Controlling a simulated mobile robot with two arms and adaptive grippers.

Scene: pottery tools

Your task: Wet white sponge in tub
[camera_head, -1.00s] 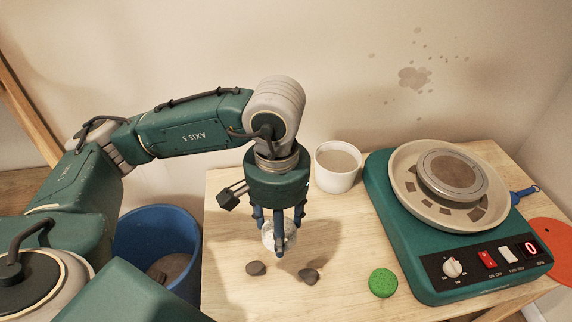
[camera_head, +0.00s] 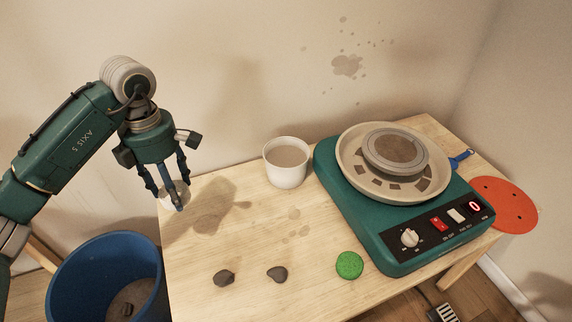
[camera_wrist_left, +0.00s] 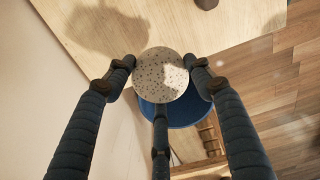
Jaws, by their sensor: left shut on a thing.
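The white sponge is round and speckled; it shows in the left wrist view (camera_wrist_left: 160,72) and partly, behind the fingers, in the head view (camera_head: 170,199). My left gripper (camera_head: 174,192) is shut on it and holds it above the left edge of the table, near the blue bucket. In the left wrist view my fingers (camera_wrist_left: 160,85) surround the sponge. A white tub (camera_head: 286,178) with murky brownish liquid stands upright at the back of the table, to the right of my gripper and apart from it. My right gripper is not in view.
The blue bucket (camera_head: 68,283) stands left of the table (camera_head: 205,240). Two dark lumps (camera_head: 223,278) (camera_head: 278,274) and a green sponge (camera_head: 349,265) lie in front. A green pottery wheel (camera_head: 350,205) fills the right side. The table's middle is clear, with faint damp spots.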

